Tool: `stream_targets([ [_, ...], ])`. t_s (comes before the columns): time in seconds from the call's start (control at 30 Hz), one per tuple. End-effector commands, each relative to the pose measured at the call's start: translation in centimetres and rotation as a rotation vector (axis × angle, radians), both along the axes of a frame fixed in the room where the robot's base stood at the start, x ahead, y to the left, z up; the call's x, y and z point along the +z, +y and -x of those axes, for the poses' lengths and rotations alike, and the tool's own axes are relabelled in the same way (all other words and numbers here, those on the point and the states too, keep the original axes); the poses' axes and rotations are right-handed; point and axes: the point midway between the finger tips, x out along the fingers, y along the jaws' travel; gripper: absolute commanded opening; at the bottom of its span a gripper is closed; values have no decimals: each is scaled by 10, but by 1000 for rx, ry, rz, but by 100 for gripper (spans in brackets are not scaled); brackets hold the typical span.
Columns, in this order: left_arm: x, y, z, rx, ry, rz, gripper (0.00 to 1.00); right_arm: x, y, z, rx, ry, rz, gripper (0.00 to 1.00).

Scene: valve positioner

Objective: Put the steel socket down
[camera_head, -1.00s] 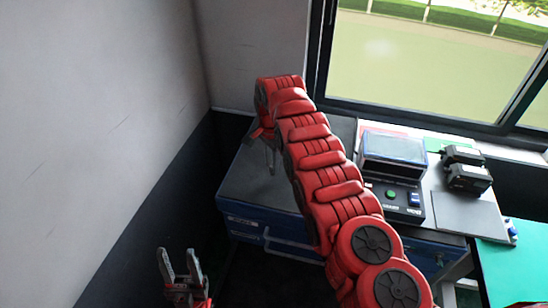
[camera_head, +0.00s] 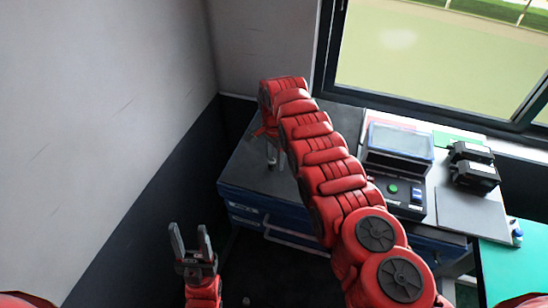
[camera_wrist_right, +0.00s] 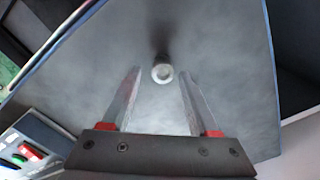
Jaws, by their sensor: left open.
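The steel socket (camera_wrist_right: 162,74) shows in the right wrist view as a small bright ring, end-on, over the dark grey cabinet top (camera_wrist_right: 235,85). It lies between the tips of my right gripper (camera_wrist_right: 160,80), with a gap on each side. The right gripper's fingers are apart. In the head view my right gripper (camera_head: 271,150) is over the cabinet top (camera_head: 250,178), partly hidden by my red arm; a small pale part shows there, but I cannot tell whether it is the socket. My left gripper (camera_head: 190,234) is open and empty, low at the left, away from the cabinet.
Right of my arm stand a device with a screen (camera_head: 398,143) and a control box with a green button (camera_head: 393,188). Black blocks (camera_head: 472,168) and a green mat (camera_head: 502,260) lie further right. A wall (camera_head: 110,110) bounds the left. A tiny pale object (camera_head: 246,300) is on the floor.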

Motion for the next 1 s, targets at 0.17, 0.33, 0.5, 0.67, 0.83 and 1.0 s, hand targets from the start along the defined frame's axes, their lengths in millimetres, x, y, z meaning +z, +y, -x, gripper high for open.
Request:
stream_targets([
  [0.17,0,0,0,0,0,0,50,1,1,0,1,0,0,61],
  [0.33,7,0,0,0,0,0,50,8,0,0,1,-1,-1,61],
  [0.5,6,0,0,0,0,0,50,19,0,0,0,-1,-1,61],
  [0.67,-6,0,0,0,0,0,50,38,1,-1,2,-5,-2,61],
  [0.83,-23,0,0,0,0,0,50,73,1,-1,2,-5,-1,61],
  [1.0,-29,0,0,0,0,0,50,96,0,0,1,-2,-1,61],
])
